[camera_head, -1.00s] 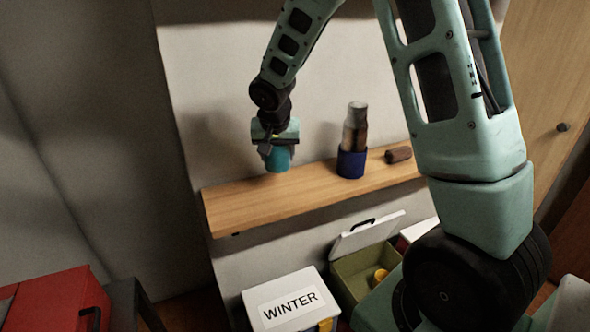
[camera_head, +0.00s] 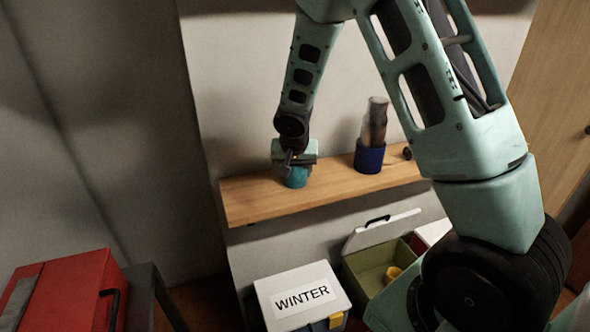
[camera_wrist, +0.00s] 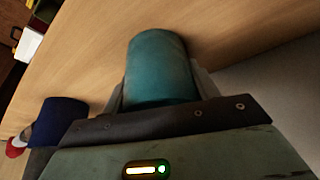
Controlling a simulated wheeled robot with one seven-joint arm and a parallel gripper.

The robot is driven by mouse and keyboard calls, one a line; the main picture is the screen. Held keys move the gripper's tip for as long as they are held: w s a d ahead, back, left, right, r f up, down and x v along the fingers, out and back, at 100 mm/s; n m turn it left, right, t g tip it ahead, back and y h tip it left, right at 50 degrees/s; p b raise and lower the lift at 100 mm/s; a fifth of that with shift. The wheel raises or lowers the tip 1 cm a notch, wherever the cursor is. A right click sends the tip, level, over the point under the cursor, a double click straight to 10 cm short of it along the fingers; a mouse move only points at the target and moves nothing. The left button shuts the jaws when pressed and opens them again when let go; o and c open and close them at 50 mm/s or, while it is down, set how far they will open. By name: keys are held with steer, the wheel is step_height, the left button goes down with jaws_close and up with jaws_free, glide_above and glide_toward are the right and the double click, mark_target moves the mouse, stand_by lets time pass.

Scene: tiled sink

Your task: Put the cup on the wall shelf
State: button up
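The teal cup (camera_head: 296,178) is at the wooden wall shelf (camera_head: 262,203), left of its middle. In the wrist view the cup (camera_wrist: 158,68) fills the middle, with the shelf's wood grain (camera_wrist: 225,25) around it. My gripper (camera_head: 294,164) is above the cup in the head view and hides its upper part. In the wrist view my gripper's fingers (camera_wrist: 160,92) lie along both sides of the cup, close against it. The cup appears to touch the shelf surface, but its contact edge is not clear.
A dark blue holder (camera_head: 369,157) with a brownish bottle-like object (camera_head: 376,122) stands on the shelf to the right. A dark roundish item (camera_head: 407,153) lies beyond it. Below are a WINTER box (camera_head: 300,278), an open green box (camera_head: 366,282) and a red case (camera_head: 62,292).

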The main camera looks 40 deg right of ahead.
steer(key=o, duration=0.3)
steer(key=shift+r, duration=0.2)
steer(key=b+v, duration=0.1)
steer(key=v, duration=1.1)
steer(key=s+a+n+g+y, duration=0.1)
steer(key=s+a+n, duration=0.2)
steer(key=s+a, duration=0.3)
steer(key=s+a+n+y, duration=0.1)
steer(key=s+a+n, duration=0.25)
steer(key=a, duration=0.55)
steer(key=s+a+n+g, duration=0.1)
steer(key=s+a+n, duration=0.2)
steer(key=s, duration=0.3)
steer(key=s+a+f+n+y, duration=0.1)
steer(key=s+a+n, duration=0.2)
steer(key=s, duration=0.3)
steer(key=s+a+n+g, duration=0.1)
steer(key=s+a+n, duration=0.2)
steer(key=s, duration=0.3)
steer(key=shift+f+g, duration=0.2)
steer(key=shift+g, duration=0.1)
